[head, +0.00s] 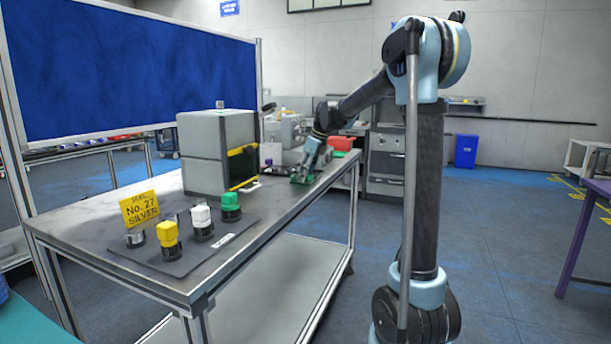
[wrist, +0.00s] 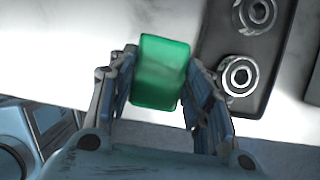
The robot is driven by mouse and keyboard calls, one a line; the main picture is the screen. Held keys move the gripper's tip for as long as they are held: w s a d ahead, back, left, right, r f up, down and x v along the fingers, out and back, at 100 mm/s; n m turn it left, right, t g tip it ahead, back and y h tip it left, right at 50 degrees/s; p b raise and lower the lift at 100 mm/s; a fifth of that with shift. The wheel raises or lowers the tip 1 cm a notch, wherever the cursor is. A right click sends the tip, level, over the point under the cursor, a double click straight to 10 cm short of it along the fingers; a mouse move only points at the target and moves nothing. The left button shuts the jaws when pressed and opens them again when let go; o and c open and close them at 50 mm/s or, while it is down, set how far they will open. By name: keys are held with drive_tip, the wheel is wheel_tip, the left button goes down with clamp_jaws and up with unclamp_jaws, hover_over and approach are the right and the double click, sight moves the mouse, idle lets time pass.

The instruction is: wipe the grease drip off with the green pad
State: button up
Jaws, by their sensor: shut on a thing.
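My gripper (wrist: 161,80) is shut on the green pad (wrist: 160,58), a rounded green block between its two fingers in the wrist view. In the head view my gripper (head: 306,171) is low over the far part of the workbench (head: 107,252), with the green pad (head: 301,180) under it. The pad is at or just above the bench top; I cannot tell whether it touches. I cannot make out the grease drip in either view.
In the wrist view a dark tray (wrist: 215,46) with round metal-ringed parts (wrist: 238,76) lies right of the pad. In the head view a grey box machine (head: 204,154) stands mid-bench. Nearer are a yellow sign (head: 139,208) and yellow-, white- and green-capped items on a dark mat (head: 177,267).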

sight(309, 176)
drive_tip(key=shift+s+a, duration=0.25)
drive_tip(key=shift+s, duration=0.4)
drive_tip(key=shift+s+d+f, duration=0.1)
drive_tip(key=shift+s+d, duration=0.15)
drive_tip(key=shift+d, duration=0.35)
drive_tip(key=shift+s+d, duration=0.25)
drive_tip(key=shift+d, duration=0.35)
drive_tip(key=shift+r, duration=3)
drive_tip(key=shift+r, duration=1.5)
